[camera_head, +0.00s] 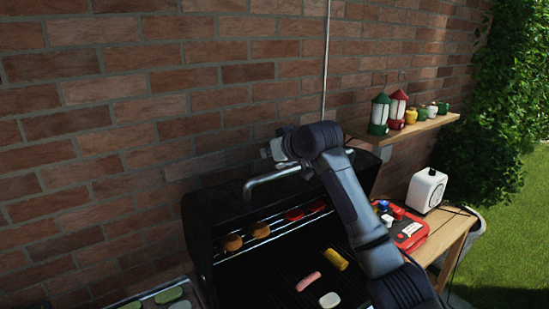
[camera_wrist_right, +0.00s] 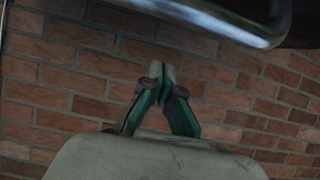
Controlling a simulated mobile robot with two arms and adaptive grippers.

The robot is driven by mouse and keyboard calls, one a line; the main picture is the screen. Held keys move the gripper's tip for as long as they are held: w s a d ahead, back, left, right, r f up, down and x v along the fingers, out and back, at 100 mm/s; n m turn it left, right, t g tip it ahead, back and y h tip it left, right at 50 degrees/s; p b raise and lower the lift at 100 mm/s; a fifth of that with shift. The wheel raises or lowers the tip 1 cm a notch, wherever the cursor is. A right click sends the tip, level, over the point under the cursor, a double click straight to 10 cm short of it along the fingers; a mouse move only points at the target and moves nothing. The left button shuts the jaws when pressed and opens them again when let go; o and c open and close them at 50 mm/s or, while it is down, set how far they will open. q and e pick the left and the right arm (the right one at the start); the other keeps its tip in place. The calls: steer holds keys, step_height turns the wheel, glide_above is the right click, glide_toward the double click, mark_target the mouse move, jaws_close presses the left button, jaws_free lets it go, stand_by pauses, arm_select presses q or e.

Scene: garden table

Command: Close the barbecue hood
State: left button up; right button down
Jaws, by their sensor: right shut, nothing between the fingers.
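The black barbecue hood (camera_head: 225,200) stands open, tilted up toward the brick wall, in the head view. Its silver bar handle (camera_head: 272,180) is at the raised upper edge; the bar also crosses the top of the wrist view (camera_wrist_right: 225,22). My right arm reaches over the grill from the lower right. My right gripper (camera_head: 268,150) is just above and beyond the handle, near the wall, apart from the bar as far as I can see. In the wrist view its green-sided fingers (camera_wrist_right: 160,78) are shut together and empty. My left gripper is out of view.
Buns (camera_head: 232,243) and red pieces lie on the upper rack; a sausage (camera_head: 308,281) and corn (camera_head: 337,259) lie on the grate. A wooden table with a red case (camera_head: 410,232) and white box (camera_head: 426,190) stands right. A shelf (camera_head: 420,127) holds lanterns and pots.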

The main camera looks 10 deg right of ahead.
mark_target(275, 172)
steer(key=shift+s+d+f+p, duration=0.3)
steer(key=shift+s+f+p, duration=0.2)
steer(key=shift+s+f, duration=0.2)
steer(key=shift+s+d+f+p, duration=0.25)
steer(key=shift+s+f+p, duration=0.25)
steer(key=shift+s+f, duration=0.15)
steer(key=shift+a, duration=0.15)
steer(key=shift+f, duration=0.1)
